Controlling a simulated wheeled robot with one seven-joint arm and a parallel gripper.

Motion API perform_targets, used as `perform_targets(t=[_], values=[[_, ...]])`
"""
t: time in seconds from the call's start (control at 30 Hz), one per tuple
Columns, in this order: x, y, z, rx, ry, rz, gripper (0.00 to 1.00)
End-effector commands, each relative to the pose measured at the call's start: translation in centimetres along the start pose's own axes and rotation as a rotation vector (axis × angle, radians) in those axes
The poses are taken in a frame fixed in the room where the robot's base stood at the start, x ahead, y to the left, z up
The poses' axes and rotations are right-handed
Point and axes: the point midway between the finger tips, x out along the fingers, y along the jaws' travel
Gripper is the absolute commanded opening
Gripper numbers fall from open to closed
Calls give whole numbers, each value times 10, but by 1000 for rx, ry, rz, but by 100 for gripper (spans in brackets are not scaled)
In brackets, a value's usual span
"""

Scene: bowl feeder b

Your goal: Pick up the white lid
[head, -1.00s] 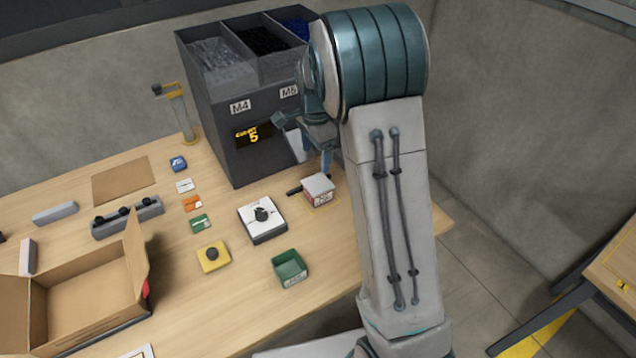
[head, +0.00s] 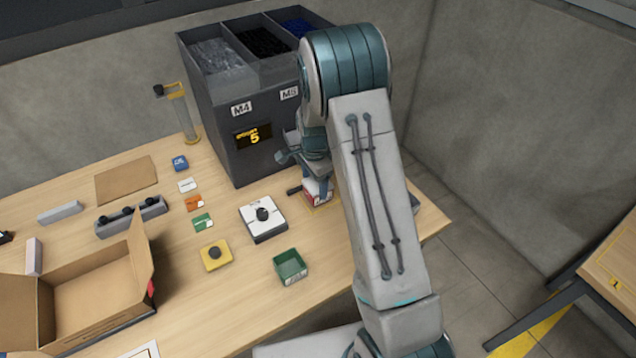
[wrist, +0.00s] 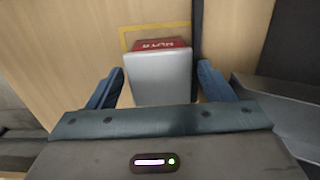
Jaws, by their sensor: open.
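The white lid (wrist: 158,78) lies on top of a small red box (wrist: 158,44) with white lettering, seen from above in the wrist view. In the head view the red box (head: 312,195) is partly hidden behind my arm, and little of the lid can be made out. My gripper (wrist: 160,82) is open. Its two blue fingers stand on the left and right of the lid's near part, apparently with a gap on each side. In the head view my gripper (head: 316,180) is mostly hidden by my arm, close over the box.
The dark feeder with bins (head: 245,130) stands directly behind the box. A white block with a black knob (head: 262,232), a green tray (head: 290,266), a yellow button box (head: 215,256) and an open cardboard box (head: 95,290) share the table. A yellow outline (wrist: 126,40) surrounds the box.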

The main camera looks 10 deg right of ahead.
Motion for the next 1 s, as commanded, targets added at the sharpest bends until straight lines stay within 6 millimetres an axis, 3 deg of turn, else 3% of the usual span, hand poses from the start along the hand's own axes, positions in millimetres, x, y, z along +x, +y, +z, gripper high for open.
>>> perform_targets(t=[0.1, 0.23, 0.67, 0.93, 1.0], values=[[0, 0, 0, 0, 0, 0, 75], [0, 0, 0, 0, 0, 0, 41], [-5, 0, 0, -1, 0, 0, 41], [-39, -1, 0, -2, 2, -5, 41], [-47, 11, -5, 3, 0, -2, 41]])
